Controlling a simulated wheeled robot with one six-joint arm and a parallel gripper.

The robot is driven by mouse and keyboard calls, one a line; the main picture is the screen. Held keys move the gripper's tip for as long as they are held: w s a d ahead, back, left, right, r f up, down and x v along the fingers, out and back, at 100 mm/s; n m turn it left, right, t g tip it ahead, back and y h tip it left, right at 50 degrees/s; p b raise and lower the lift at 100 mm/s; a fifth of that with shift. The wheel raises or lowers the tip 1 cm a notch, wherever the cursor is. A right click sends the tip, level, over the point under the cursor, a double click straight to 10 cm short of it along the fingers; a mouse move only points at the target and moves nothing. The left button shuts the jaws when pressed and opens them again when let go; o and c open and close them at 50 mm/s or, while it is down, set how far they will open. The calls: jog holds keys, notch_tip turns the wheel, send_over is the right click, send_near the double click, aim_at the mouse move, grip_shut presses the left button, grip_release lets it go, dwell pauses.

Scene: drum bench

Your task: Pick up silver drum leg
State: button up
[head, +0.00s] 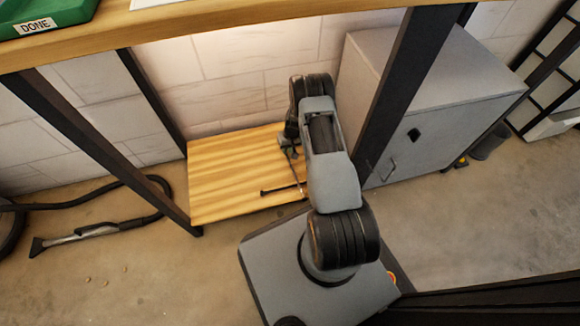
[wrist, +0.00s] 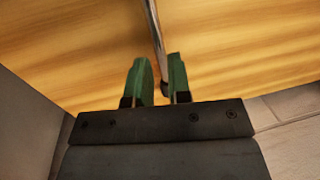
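The silver drum leg (wrist: 155,32) is a thin metal rod with a dark end. In the wrist view it runs down from the top edge and passes between the two green fingers of my gripper (wrist: 158,68). Narrow gaps seem to show on both sides of it, so the fingers look open around it, not clamped. In the head view my gripper (head: 290,150) is low over the wooden shelf, partly hidden by my arm. The silver leg (head: 296,176) shows there as a thin line slanting down from the gripper.
A dark rod (head: 283,188) lies on the lower wooden shelf (head: 228,190). Dark bench posts (head: 408,85) and the bench top (head: 220,22) frame the space. A grey cabinet (head: 440,120) stands right. A vacuum hose and nozzle (head: 95,231) lie on the floor at left.

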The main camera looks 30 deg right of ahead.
jog(key=f, duration=0.1)
jog(key=f+b, duration=0.1)
jog(key=f, duration=0.1)
jog(key=shift+a+f, duration=0.1)
jog(key=shift+a, duration=0.2)
grip_shut()
